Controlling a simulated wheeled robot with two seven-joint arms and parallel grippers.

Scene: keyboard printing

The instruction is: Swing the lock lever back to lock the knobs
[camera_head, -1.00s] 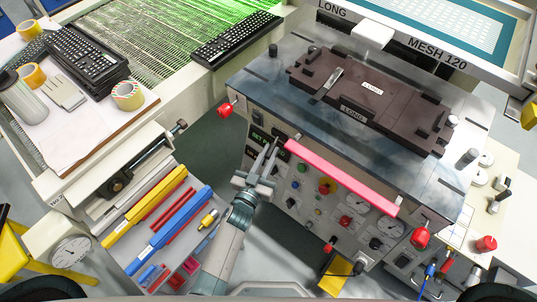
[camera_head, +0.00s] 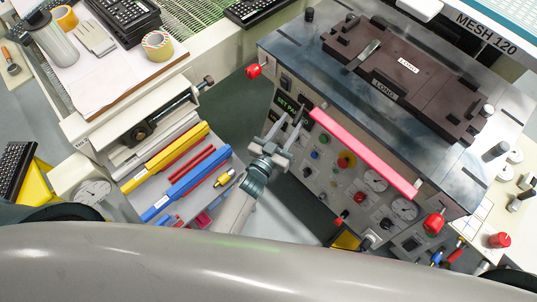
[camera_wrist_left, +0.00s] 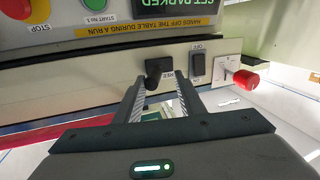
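The lock lever (camera_wrist_left: 153,72) appears to be the small black lever on a pale panel strip in the left wrist view. A small label (camera_wrist_left: 167,75) beside it is hard to read. My left gripper (camera_head: 292,121) is open at the left end of the machine's front, near the green display (camera_head: 288,103). In the left wrist view, its two fingers (camera_wrist_left: 160,84) are apart, with the lever between their tips. I cannot tell whether either finger touches it. Red knobs (camera_head: 254,71) (camera_head: 434,223) stick out at both ends of the machine front. My right gripper is not in view.
A black switch (camera_wrist_left: 198,65) marked OFF sits beside the lever, and a red knob (camera_wrist_left: 246,80) is further right. A long pink-red bar (camera_head: 362,152) runs along the machine front. A tool tray with blue (camera_head: 187,188) and yellow (camera_head: 165,158) bars lies left of my arm.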

